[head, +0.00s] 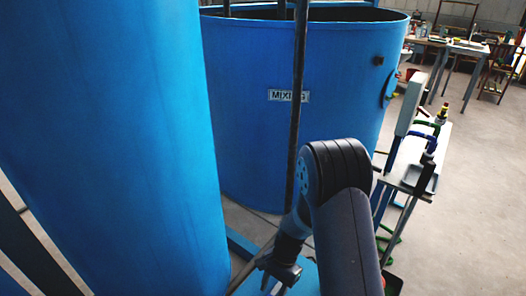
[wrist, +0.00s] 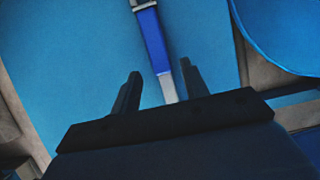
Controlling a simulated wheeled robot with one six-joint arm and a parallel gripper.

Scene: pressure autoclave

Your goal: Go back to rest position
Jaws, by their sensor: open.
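My gripper (head: 278,278) points down near the bottom centre of the head view, beside the base of a large blue tank. In the wrist view my gripper (wrist: 160,70) has its two dark fingers apart. A slim blue bar with a pale metal end (wrist: 153,40) shows between and beyond the fingers. I cannot tell whether it touches them, but the jaws are not closed on it. A light blue flat surface (wrist: 70,60) lies behind it. In the head view my own arm hides part of the space near the gripper.
A big blue cylinder (head: 110,130) fills the left. A blue tank labelled "MIXING" (head: 250,140) stands behind a dark vertical pole (head: 297,110). A small stand with coloured valves (head: 408,165) is at right. Worktables (head: 462,47) stand far back; open floor lies at right.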

